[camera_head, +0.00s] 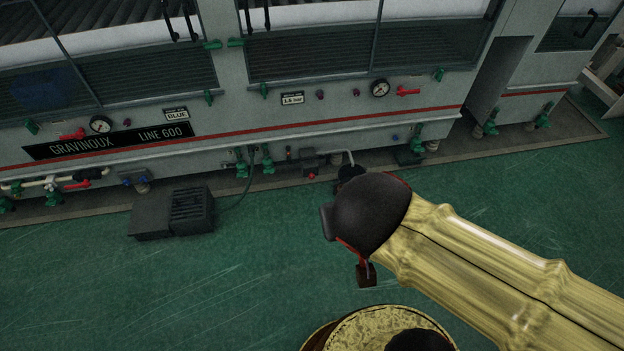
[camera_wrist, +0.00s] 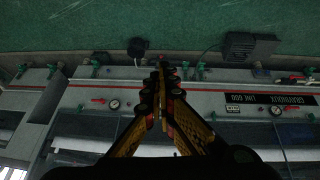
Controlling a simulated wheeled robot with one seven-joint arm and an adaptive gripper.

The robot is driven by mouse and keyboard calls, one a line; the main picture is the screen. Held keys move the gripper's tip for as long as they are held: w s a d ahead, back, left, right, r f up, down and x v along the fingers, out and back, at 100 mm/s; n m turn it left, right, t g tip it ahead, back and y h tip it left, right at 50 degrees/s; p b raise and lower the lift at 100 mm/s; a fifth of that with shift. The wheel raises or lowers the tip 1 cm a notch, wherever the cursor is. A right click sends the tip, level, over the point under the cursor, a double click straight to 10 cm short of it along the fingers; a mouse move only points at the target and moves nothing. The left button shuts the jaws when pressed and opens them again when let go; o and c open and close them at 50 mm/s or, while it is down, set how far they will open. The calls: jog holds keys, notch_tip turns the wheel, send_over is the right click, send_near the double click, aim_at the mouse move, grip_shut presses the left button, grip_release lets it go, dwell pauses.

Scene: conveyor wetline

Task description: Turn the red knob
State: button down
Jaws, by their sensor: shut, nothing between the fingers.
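Several red controls show on the grey machine front in the head view; I cannot tell which is the task's red knob. Two small round red ones sit between the label plate and the right gauge, a left one (camera_head: 320,95) and a right one (camera_head: 356,93). A red lever (camera_head: 407,91) is right of that gauge, and another red lever (camera_head: 72,134) is at the left. A red button (camera_head: 311,175) is low on a small box. My gripper (camera_wrist: 162,66) is shut and empty in the wrist view, with the machine inverted behind it. Its fingers cover part of the front.
The machine front (camera_head: 340,115) spans the view, with gauges, green valves (camera_head: 267,162) and pipes along its lower edge. A dark grey box (camera_head: 170,214) stands on the green floor (camera_head: 240,280). A black round object (camera_head: 350,172) is by the base. Open floor lies before the machine.

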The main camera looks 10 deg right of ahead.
jog(key=a+f+h, duration=0.2)
jog(key=a, duration=1.5)
jog(key=shift+a+f+n, duration=0.3)
jog(key=shift+a, duration=0.05)
dwell(3.0)
jog(key=c, duration=2.5)
grip_release()
jog(key=o, duration=0.8)
jog(key=shift+c, duration=0.2)
jog(key=shift+o, duration=0.6)
jog(key=shift+s, duration=0.1)
jog(key=shift+s, duration=2.95)
